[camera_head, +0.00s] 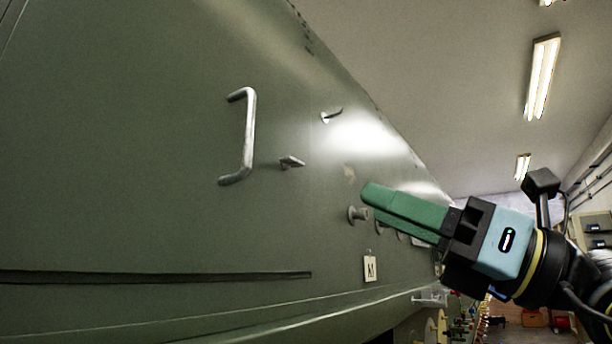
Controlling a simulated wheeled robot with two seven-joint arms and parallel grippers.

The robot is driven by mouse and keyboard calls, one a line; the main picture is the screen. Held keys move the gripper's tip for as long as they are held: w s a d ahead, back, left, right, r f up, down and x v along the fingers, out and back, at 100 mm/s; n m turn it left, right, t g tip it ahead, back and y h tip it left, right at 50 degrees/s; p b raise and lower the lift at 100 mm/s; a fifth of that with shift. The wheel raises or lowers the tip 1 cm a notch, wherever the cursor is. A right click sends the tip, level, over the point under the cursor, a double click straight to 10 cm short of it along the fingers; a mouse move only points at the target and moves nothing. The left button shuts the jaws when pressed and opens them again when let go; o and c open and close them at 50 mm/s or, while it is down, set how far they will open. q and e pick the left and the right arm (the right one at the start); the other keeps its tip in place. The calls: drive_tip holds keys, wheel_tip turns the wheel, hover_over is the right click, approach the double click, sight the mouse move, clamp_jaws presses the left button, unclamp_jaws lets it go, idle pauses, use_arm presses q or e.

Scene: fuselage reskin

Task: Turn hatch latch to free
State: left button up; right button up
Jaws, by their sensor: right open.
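The green fuselage skin (150,180) fills the left and middle of the head view. A silver bar handle (249,135) stands upright on it. To the handle's right are two small metal lever-like fittings, a lower one (291,162) and an upper one (330,116). Either may be the hatch latch; I cannot tell which. My right gripper (372,203) comes in from the right with green fingers pointing left, below and right of both fittings. It is open, with no object visible in it. My left gripper is not in view.
A round metal knob (356,214) is on the skin close to my right fingertips, with more fittings partly hidden behind the fingers. A small marked tag (370,268) is below. A dark slot (150,277) runs along the lower skin. Shelves (597,230) stand far right.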

sight(296, 163)
drive_tip(key=w+a+r+t+h+p, duration=0.1)
drive_tip(key=w+a+r, duration=0.1)
drive_tip(key=a, duration=0.1)
drive_tip(key=w+a+r+t+h+p, duration=0.1)
drive_tip(key=w+a+r+p, duration=0.1)
drive_tip(key=w+a+r, duration=0.1)
drive_tip(key=w+a+r+m+t+p, duration=0.1)
drive_tip(key=w+a+r, duration=0.1)
drive_tip(key=a, duration=0.1)
drive_tip(key=shift+w+r+h, duration=0.3)
drive_tip(key=shift+w+h, duration=0.05)
drive_tip(key=shift+h, duration=0.05)
drive_tip(key=c, duration=1)
